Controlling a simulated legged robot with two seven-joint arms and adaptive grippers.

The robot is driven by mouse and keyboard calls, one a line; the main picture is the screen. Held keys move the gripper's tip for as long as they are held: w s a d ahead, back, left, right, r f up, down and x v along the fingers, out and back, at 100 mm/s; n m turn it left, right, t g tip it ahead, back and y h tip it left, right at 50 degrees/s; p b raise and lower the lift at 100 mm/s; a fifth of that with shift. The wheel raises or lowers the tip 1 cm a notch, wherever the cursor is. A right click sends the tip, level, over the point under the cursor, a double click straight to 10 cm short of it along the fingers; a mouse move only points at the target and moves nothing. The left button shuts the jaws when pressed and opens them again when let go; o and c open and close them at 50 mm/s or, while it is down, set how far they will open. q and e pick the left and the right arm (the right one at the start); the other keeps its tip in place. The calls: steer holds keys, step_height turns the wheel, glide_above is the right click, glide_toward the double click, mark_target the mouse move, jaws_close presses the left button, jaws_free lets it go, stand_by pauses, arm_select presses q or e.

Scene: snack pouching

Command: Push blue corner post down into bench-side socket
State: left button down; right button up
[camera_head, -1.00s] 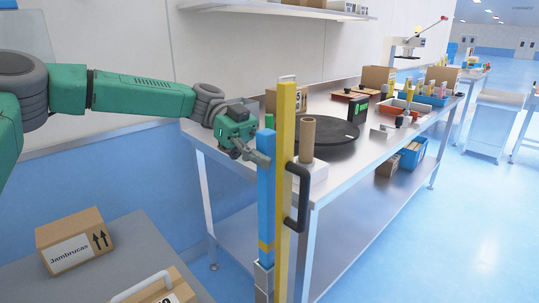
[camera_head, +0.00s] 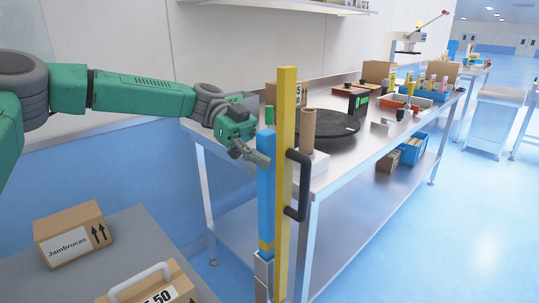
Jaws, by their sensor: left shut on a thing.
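The blue corner post (camera_head: 265,195) stands upright at the near left corner of the bench, with a yellow band near its lower end. Its foot meets the grey metal socket (camera_head: 263,275) at the bench side; how deep it sits inside is hidden. My left gripper (camera_head: 257,155) reaches in from the left and is shut on the upper part of the post, just below its top. My right gripper is out of view.
A yellow upright (camera_head: 285,110) with a black handle (camera_head: 302,185) stands right beside the post. The bench (camera_head: 350,165) holds a brown tube (camera_head: 308,130) and a black disc (camera_head: 335,122). Cartons (camera_head: 72,235) lie at lower left. Open floor is at right.

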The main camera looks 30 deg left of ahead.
arm_select(q)
steer(key=shift+f+b, duration=0.8)
steer(key=shift+f, duration=0.3)
steer(key=c, duration=1.2)
jaws_free()
steer(key=v, duration=1.2)
steer(key=shift+f, duration=0.1)
